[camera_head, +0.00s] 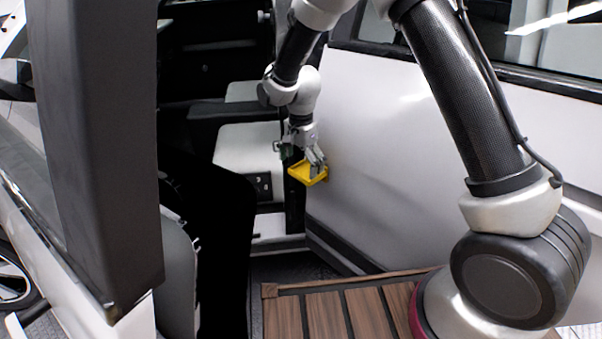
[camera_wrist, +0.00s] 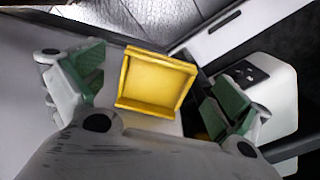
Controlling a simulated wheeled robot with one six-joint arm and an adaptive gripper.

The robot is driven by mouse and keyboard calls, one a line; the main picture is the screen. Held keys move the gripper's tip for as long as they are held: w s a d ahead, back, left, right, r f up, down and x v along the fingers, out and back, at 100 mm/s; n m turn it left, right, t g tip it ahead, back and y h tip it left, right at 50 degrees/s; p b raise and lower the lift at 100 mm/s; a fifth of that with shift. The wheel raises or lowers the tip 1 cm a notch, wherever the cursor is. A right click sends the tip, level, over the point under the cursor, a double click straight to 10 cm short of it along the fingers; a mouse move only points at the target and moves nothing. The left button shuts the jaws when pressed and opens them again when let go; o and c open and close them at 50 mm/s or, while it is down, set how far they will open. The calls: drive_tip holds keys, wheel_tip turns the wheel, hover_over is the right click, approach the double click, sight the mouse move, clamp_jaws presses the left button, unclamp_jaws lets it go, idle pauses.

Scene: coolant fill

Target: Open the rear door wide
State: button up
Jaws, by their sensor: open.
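A large white door panel (camera_head: 400,150), which looks like the rear door, fills the right of the head view beneath a dark window frame. A yellow, shallow, square-rimmed piece (camera_head: 308,173) is at its left edge, beside the car's opening; it looks like a pull or handle. My gripper (camera_head: 301,152) is just above it. In the wrist view the yellow piece (camera_wrist: 157,82) lies between the two spread green-padded fingers of my gripper (camera_wrist: 155,90), with gaps on both sides. I cannot tell how far the fingers reach past its rim. The door's hinges are hidden.
A white seat (camera_head: 245,150) and dark interior show through the opening. A dark upright panel (camera_head: 95,130) stands close on the left. A slatted wooden deck (camera_head: 330,310) lies at the bottom, below the door. The floor is mostly hidden.

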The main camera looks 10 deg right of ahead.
wheel_tip(320, 180, up, 8)
drive_tip(key=shift+c, duration=0.2)
